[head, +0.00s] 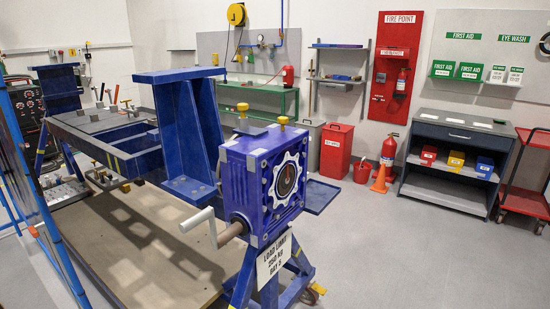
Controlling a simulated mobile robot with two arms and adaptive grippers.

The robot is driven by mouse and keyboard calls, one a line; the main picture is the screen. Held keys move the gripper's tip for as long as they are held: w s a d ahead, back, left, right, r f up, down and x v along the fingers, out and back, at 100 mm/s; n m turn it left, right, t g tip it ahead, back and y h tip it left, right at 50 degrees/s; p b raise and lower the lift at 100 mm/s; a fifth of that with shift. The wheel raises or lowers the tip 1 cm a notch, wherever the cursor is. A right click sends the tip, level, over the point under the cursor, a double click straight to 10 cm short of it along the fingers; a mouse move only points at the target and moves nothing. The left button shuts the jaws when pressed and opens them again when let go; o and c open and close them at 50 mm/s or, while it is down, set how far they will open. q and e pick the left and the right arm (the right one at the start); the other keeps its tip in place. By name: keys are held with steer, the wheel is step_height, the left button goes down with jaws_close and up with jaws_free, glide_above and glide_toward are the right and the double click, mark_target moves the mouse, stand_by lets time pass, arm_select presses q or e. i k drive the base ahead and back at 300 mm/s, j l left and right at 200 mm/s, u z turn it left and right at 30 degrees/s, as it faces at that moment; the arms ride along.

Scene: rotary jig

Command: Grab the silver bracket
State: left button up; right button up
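Neither of my grippers is in the head view. I cannot make out for certain which part is the silver bracket. Small silver-grey metal parts (103,179) sit at the left side of the blue jig frame, too small to tell their shape. A silver crank handle (212,228) sticks out at the front of the blue rotary gearbox (236,178). A large blue I-shaped bracket (182,130) stands upright behind the gearbox.
A load limit sign (273,262) hangs on the jig's blue stand. A wooden board (150,250) lies low beneath the frame. Blue rails (40,190) stand at the left. A grey cabinet (455,160) and red trolley (524,185) are at the right. Grey floor is clear at front right.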

mark_target(115, 180)
steer(key=i+l+z, duration=0.5)
steer(key=i, duration=0.3)
steer(key=i+l+z, duration=0.25)
steer(key=i, duration=0.15)
steer(key=i+z, duration=0.3)
steer(key=i, duration=0.15)
steer(key=i+l+u, duration=0.1)
steer(key=i, duration=1.7)
steer(key=i+j+u, duration=0.1)
steer(key=i+u, duration=0.4)
steer(key=i+l+u, duration=0.15)
steer(key=i+u, duration=0.35)
steer(key=i+l+u, duration=0.35)
steer(key=i+u, duration=0.15)
steer(key=i+j+u, duration=0.25)
steer(key=i+u, duration=0.7)
steer(key=i, duration=0.2)
steer(key=i+l+u, duration=0.15)
steer(key=i+u, duration=0.3)
steer(key=i, duration=2)
